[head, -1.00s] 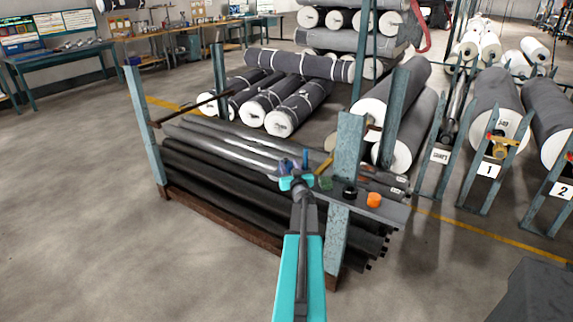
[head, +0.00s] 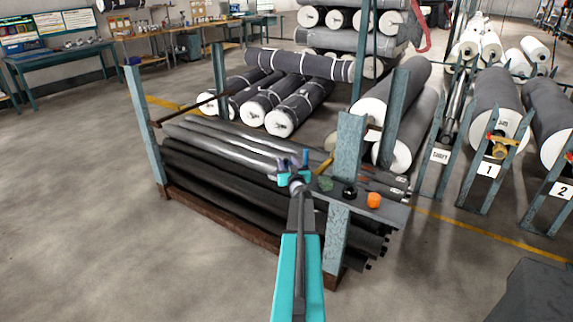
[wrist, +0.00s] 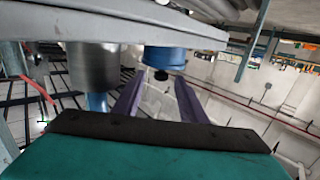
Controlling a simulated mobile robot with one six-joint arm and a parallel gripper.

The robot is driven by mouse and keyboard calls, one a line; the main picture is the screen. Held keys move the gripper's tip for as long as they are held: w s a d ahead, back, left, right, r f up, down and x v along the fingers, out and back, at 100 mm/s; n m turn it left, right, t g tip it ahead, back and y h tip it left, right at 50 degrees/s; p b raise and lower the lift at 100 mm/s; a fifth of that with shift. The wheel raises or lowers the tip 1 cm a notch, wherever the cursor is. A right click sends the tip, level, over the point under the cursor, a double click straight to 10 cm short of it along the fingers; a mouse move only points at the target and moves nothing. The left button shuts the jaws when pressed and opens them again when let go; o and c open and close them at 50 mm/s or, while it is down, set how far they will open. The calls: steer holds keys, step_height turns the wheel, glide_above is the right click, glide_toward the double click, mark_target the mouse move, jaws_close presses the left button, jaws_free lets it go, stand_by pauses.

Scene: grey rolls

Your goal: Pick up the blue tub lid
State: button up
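In the wrist view, which looks upside down, a blue round thing (wrist: 165,57), likely the blue tub lid, sits against the grey shelf board (wrist: 130,22). A small dark knob shows at its lower side. The two purple fingers of my gripper (wrist: 160,82) stand apart, with the blue thing just beyond and between their tips; I cannot tell if they touch it. In the head view my gripper (head: 295,164) is at the left end of the small shelf (head: 392,212). There the lid cannot be told apart from the bluish fingers.
A grey metal cylinder (wrist: 93,68) stands close beside the fingers. On the shelf are a green item (head: 325,184), a black item (head: 349,192) and an orange item (head: 374,200). Dark rolls (head: 220,165) lie in the rack.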

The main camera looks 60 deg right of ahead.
mark_target(286, 160)
steer(key=shift+x, duration=1.55)
steer(key=shift+a+f, duration=0.1)
jaws_close()
